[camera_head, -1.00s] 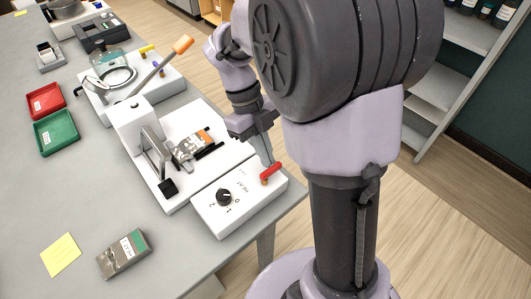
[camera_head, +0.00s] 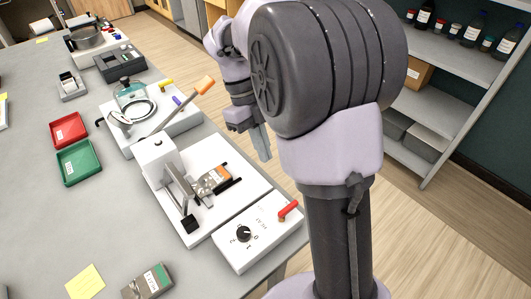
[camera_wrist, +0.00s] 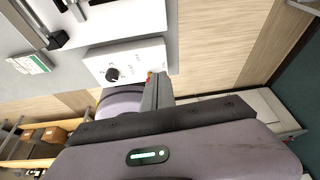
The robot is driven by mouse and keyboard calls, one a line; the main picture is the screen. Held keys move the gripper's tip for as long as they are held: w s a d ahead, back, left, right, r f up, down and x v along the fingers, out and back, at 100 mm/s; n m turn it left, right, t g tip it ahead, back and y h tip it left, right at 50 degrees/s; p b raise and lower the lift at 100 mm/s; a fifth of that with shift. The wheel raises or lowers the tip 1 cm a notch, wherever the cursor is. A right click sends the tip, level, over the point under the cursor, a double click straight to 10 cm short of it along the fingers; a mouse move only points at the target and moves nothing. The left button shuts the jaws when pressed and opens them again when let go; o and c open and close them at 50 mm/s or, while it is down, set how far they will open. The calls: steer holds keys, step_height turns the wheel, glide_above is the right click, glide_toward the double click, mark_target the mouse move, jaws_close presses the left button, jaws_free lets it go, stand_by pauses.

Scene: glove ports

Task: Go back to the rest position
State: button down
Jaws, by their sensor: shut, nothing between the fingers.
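My gripper (camera_head: 262,143) hangs in the air past the table's right edge, beside and above the white control box. Its fingers are together and empty. In the wrist view my gripper (camera_wrist: 157,92) points toward the white control box (camera_wrist: 127,62), which has a black knob. In the head view the control box (camera_head: 258,232) carries a black knob (camera_head: 244,233) and a red lever (camera_head: 289,210). The fingers are apart from the lever. My arm hides part of the floor behind it.
The grey table (camera_head: 110,220) holds a white press fixture (camera_head: 205,190), another white station with an orange-handled lever (camera_head: 205,85), a red tray (camera_head: 68,130) and a green tray (camera_head: 78,162). A shelf with bottles (camera_head: 440,110) stands at right. Open wooden floor lies between.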

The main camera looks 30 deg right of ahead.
steer(key=shift+w+f, duration=0.1)
steer(key=s+a+r+n+t+y, duration=0.1)
steer(key=s+a+n+t, duration=0.4)
steer(key=n, duration=0.9)
steer(key=s+a+r+n+t+y, duration=0.2)
steer(key=s+a+r+n+t, duration=0.2)
steer(key=s+n, duration=0.6)
steer(key=a+n+t, duration=0.1)
steer(key=a+n, duration=0.1)
steer(key=n, duration=0.2)
steer(key=shift+r, duration=0.25)
